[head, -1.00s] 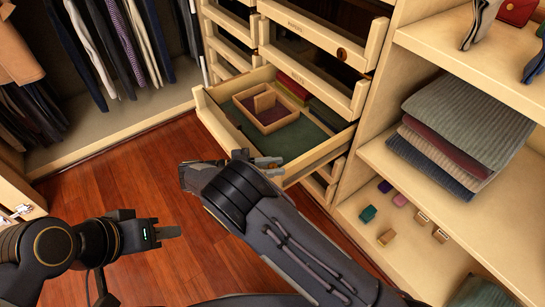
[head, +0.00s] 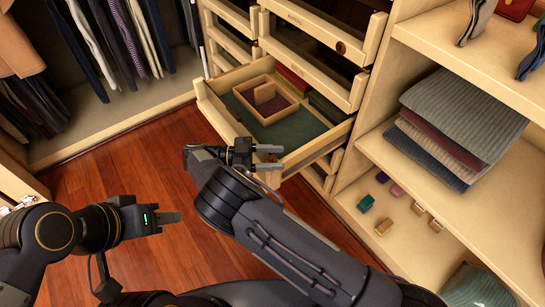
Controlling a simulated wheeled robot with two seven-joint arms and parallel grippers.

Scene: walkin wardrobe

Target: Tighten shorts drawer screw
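A column of light wood drawers stands at the back centre. One drawer (head: 228,128) is pulled far out, with a wooden tray (head: 283,111) on its green lining. An upper drawer (head: 322,70) has a small round brown piece (head: 340,47) near the right end of its front; whether this is a knob or a screw head is unclear. The drawer labels are too small to read surely. My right gripper (head: 268,158) is in front of the open drawer's front, fingers apart and empty. My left gripper (head: 167,223) is over the floor at lower left, seen edge-on, holding nothing visible.
Shelves on the right hold folded clothes (head: 450,135) and several small blocks (head: 383,227) on a lower shelf. Hanging clothes (head: 120,40) fill the back left. The red wood floor (head: 125,170) is clear between the wardrobe and my arms.

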